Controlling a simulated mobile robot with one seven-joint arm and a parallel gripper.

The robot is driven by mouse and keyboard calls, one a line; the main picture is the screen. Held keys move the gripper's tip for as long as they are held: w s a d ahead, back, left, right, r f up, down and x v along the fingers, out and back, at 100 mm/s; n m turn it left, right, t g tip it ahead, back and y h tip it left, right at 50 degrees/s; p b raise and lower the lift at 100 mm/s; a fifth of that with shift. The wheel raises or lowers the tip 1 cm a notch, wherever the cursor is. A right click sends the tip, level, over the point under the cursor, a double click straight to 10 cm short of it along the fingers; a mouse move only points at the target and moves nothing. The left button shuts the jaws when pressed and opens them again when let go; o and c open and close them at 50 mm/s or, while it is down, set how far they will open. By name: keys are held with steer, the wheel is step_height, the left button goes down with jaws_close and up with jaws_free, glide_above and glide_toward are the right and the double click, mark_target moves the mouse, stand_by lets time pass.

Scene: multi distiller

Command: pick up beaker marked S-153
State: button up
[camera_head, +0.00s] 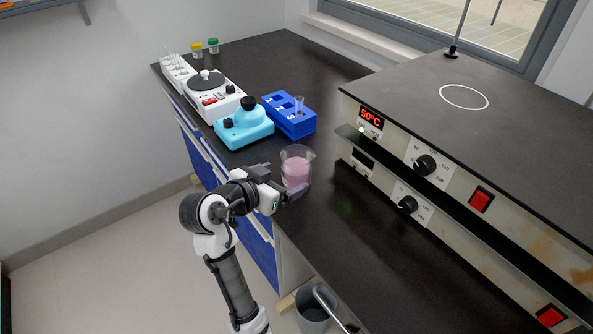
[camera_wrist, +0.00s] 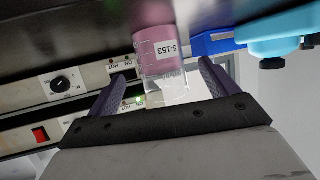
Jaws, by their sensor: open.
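The beaker marked S-153 (camera_head: 297,170) is clear glass with pink liquid and stands upright on the dark bench near its front edge. Its white label reads S-153 in the wrist view (camera_wrist: 167,51). I cannot tell whether either finger touches the glass.
A heating unit (camera_head: 423,167) reading 50°C stands right of the beaker. A blue tube rack (camera_head: 303,126) and a turquoise device (camera_head: 243,132) stand behind it. A white centrifuge-like device (camera_head: 212,102) is farther back. A grey bin (camera_head: 312,312) is on the floor.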

steer(key=shift+p+x, duration=0.65)
steer(key=shift+x, duration=2.55)
steer(key=shift+f, duration=0.1)
steer(key=c, duration=1.3)
